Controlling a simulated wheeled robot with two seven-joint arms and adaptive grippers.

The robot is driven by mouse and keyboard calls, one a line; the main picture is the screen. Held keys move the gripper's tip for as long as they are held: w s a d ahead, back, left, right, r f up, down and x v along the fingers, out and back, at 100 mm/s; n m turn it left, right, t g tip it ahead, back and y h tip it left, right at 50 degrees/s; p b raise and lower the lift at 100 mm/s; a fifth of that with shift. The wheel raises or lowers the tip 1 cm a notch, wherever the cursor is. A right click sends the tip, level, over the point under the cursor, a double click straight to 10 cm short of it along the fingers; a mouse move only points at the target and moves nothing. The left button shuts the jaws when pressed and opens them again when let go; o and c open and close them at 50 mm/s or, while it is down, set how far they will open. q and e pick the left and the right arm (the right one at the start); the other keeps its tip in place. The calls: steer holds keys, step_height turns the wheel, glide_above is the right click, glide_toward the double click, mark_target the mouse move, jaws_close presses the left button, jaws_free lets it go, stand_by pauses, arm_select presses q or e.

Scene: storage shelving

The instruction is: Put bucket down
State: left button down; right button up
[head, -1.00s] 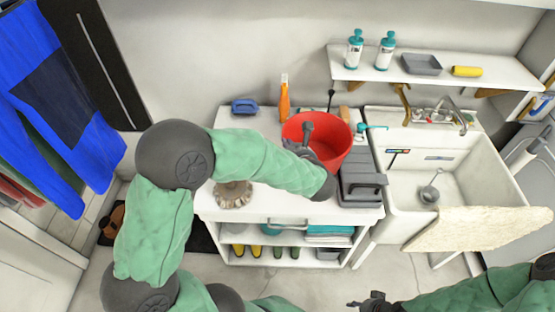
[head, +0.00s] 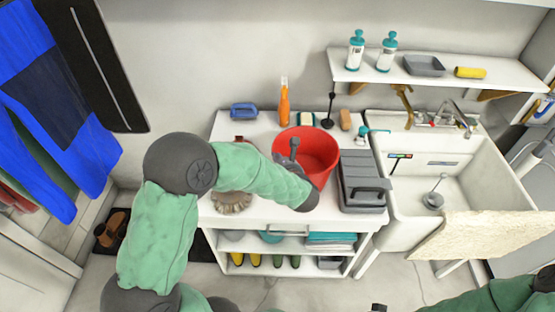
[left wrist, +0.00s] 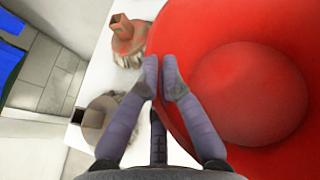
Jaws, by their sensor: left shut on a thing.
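The red bucket (head: 318,150) is upright at the white counter (head: 225,128), left of the grey toolbox. Its open mouth faces up. I cannot tell whether its base touches the counter. My left gripper (head: 294,150) is shut on the bucket's left rim. In the left wrist view the bucket (left wrist: 250,95) fills the right side, and the fingertips of my left gripper (left wrist: 160,75) pinch its wall. My left forearm hides the bucket's lower front. Of my right gripper (head: 378,307), only a small dark part shows at the bottom edge.
The grey toolbox (head: 362,180) stands close right of the bucket. An orange spray bottle (head: 284,105), a sponge (head: 306,119) and a black-handled tool (head: 329,110) stand behind. A round brush (head: 232,202) lies at the left. The sink (head: 435,180) is further right.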

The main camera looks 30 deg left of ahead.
arm_select(q)
steer(key=shift+f, duration=0.1)
steer(key=c, duration=1.9)
jaws_free()
steer(key=shift+f, duration=0.1)
steer(key=o, duration=0.5)
